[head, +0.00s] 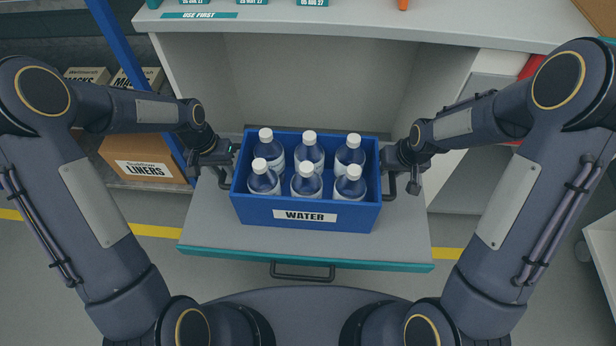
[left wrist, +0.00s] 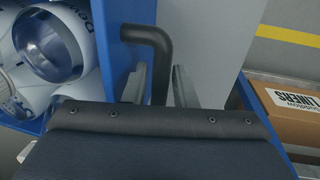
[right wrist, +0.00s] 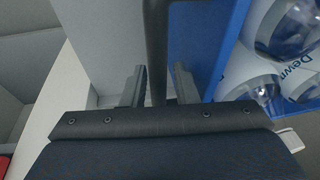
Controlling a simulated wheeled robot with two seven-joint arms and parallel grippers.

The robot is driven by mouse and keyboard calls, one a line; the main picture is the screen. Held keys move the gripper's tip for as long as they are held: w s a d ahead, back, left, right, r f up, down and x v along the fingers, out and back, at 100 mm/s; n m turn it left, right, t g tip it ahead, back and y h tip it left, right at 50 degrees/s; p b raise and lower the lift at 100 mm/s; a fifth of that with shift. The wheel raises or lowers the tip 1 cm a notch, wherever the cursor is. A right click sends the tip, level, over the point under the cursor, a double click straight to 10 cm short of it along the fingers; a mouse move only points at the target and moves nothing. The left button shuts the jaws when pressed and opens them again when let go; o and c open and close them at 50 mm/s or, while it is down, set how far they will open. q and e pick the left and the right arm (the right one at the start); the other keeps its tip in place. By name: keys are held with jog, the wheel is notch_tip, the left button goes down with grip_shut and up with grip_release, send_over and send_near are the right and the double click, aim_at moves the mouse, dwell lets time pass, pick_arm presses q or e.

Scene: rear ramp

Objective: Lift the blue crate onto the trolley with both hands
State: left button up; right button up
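The blue crate (head: 258,213), labelled WATER, holds several capped bottles (head: 309,150) and sits level on a grey platform (head: 215,228) with a teal front edge. I cannot tell whether this platform is the trolley. My left gripper (head: 225,160) is at the crate's left handle (head: 224,181). In the left wrist view, its fingers (left wrist: 160,88) stand apart on either side of the dark handle bar (left wrist: 158,45). My right gripper (head: 398,168) is at the right handle (head: 391,189). In the right wrist view, its fingers (right wrist: 160,88) stand apart around that bar (right wrist: 156,40).
A pull handle (head: 302,277) is on the platform's front. Behind is an open cabinet bay under a white shelf (head: 350,30). A LINERS box (head: 130,155) and a blue post (head: 117,45) stand left. Floor with a yellow line (head: 155,231) shows around the platform.

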pick_arm(q)
jog(key=shift+f, duration=0.4)
pick_arm(e)
jog(key=shift+w+f, duration=0.1)
jog(key=shift+f, duration=0.25)
pick_arm(q)
jog(key=shift+c, duration=0.3)
pick_arm(e)
jog(key=shift+c, duration=0.2)
pick_arm(q)
jog(key=shift+d, duration=0.1)
grip_shut()
pick_arm(e)
grip_shut()
jog(key=shift+a, duration=0.1)
pick_arm(q)
jog(key=shift+w+r, duration=0.25)
jog(key=shift+r, duration=0.05)
pick_arm(e)
jog(key=shift+w+r, duration=0.25)
jog(key=shift+r, duration=0.05)
